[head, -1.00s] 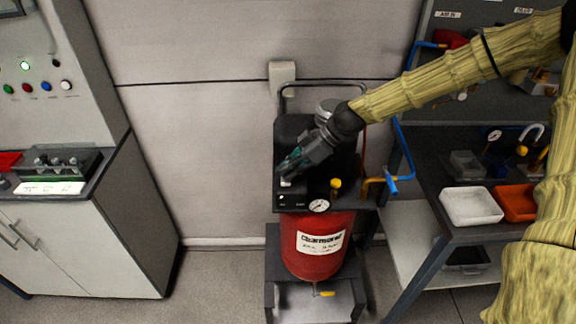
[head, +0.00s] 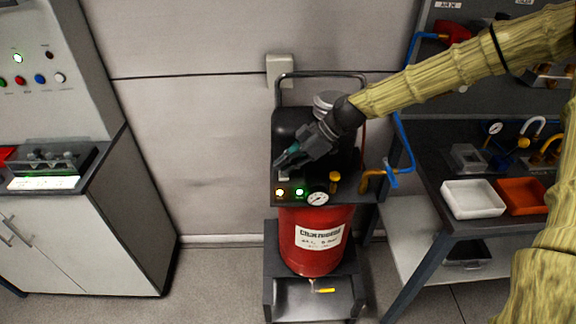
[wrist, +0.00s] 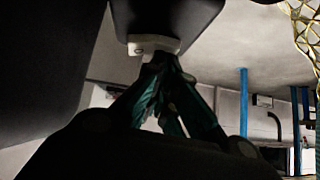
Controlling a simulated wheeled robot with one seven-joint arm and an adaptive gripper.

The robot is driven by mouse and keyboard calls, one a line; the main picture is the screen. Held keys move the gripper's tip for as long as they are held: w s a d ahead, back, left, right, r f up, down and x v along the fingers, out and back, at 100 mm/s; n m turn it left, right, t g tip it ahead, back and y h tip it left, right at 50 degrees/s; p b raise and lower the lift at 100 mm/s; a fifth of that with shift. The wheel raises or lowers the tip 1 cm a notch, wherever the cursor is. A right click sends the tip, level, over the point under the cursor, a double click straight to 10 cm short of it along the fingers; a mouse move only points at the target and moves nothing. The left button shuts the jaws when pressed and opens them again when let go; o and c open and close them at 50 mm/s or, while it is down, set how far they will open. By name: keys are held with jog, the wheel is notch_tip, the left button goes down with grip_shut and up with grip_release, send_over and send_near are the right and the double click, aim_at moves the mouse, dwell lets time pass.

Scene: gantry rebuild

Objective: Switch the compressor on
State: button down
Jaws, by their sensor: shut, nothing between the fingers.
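The compressor (head: 318,240) stands against the wall, with a red tank below a black top and a dark front panel. The switch is mostly hidden in the head view.
A workbench with a white tray (head: 472,199) and an orange tray (head: 522,196) is at right. A control cabinet (head: 85,225) stands at left.

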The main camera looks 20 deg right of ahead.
jog(key=shift+w, duration=0.1)
jog(key=shift+w+d+r, duration=0.15)
jog(key=shift+w+d, duration=0.05)
jog(key=shift+w, duration=0.35)
jog(key=r+p, duration=0.1)
jog(key=r, duration=0.3)
jog(key=shift+s+r+p, duration=0.15)
jog(key=shift+s+p, duration=0.05)
jog(key=shift+p, duration=0.15)
jog(key=shift+s+d+r+b, duration=0.1)
jog(key=shift+s+d+b, duration=0.1)
jog(key=shift+b, duration=0.2)
jog(key=s+b+v, duration=0.1)
jog(key=b+v, duration=0.1)
jog(key=v, duration=0.7)
jog(key=shift+s, duration=0.15)
jog(key=shift+a, duration=0.1)
